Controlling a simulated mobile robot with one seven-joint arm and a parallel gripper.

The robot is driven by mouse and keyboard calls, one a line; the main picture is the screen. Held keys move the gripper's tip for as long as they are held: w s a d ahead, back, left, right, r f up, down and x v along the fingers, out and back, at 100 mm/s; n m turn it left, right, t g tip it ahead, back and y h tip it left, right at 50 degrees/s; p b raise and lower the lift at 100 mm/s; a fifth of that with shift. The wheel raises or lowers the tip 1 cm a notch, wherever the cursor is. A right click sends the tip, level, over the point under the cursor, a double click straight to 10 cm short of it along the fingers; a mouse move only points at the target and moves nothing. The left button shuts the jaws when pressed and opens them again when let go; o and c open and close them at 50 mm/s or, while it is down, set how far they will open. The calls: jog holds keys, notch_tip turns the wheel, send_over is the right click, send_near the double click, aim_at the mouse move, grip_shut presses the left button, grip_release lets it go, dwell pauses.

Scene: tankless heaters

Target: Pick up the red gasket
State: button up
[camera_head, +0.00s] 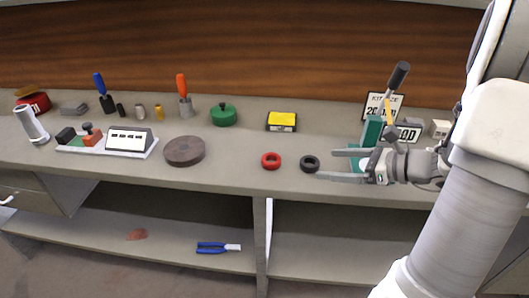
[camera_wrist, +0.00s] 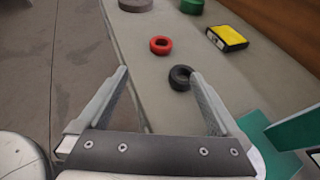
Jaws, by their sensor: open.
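The red gasket (camera_head: 271,160) is a small red ring lying flat on the grey workbench (camera_head: 230,172), near its front edge. It also shows in the wrist view (camera_wrist: 160,45), ahead of my fingers and apart from them. My gripper (camera_head: 340,166) is open and empty, to the right of the red gasket, with its fingers pointing left. In the wrist view my gripper (camera_wrist: 158,85) has its two fingers spread wide. A black ring (camera_head: 310,163) lies between the red gasket and my gripper, close to one fingertip.
A yellow-topped box (camera_head: 282,121) and a green round container (camera_head: 223,115) stand behind the gasket. A brown disc (camera_head: 184,151) lies to its left. A teal device with a lever (camera_head: 372,130) stands behind my gripper. Blue-handled pliers (camera_head: 217,247) lie on the lower shelf.

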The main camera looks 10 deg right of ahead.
jog(key=shift+w+f, duration=0.25)
jog(key=shift+f, duration=0.05)
jog(key=b, duration=0.3)
send_near(275, 159)
jog(key=x, duration=0.3)
jog(key=shift+w+a+f, duration=0.1)
jog(key=shift+f, duration=0.2)
jog(key=shift+b+x, duration=0.75)
jog(key=shift+x, duration=2.3)
jog(key=shift+r, duration=0.25)
jog(key=shift+c, duration=0.3)
jog(key=c, duration=1.3)
